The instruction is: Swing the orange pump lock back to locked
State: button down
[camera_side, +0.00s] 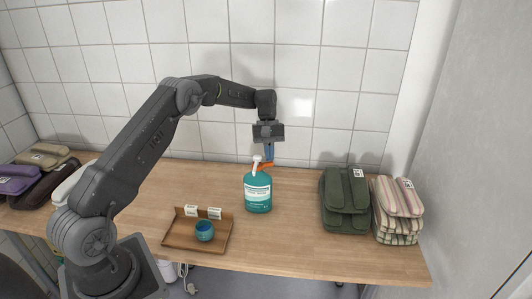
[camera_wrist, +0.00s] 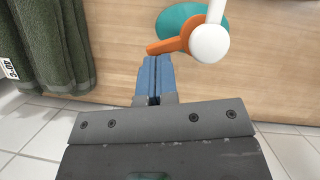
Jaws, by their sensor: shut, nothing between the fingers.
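The orange pump lock (camera_side: 265,166) sits at the neck of a teal bottle (camera_side: 258,193) with a white pump head (camera_side: 257,160). In the wrist view the orange lock (camera_wrist: 167,46) sticks out to the left from under the white pump head (camera_wrist: 209,43), with part of the teal bottle (camera_wrist: 183,19) behind. My gripper (camera_side: 269,157) is shut and empty, pointing down behind the bottle's neck. In the wrist view its blue fingertips (camera_wrist: 155,62) are together just below the lock's free end; I cannot tell whether they touch it.
A wooden tray (camera_side: 179,236) with a small teal cup (camera_side: 204,231) and two white cards stands left of the bottle. Folded green towels (camera_side: 345,205) and striped towels (camera_side: 397,210) lie to the right. The tiled wall (camera_side: 340,95) is close behind. The front counter is clear.

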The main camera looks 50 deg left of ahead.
jog(key=shift+d+m+g, duration=0.3)
jog(key=shift+d+m, duration=0.1)
jog(key=shift+m, duration=0.5)
jog(key=shift+s, duration=0.1)
jog(key=shift+s+a, duration=0.4)
jog(key=shift+s, duration=0.25)
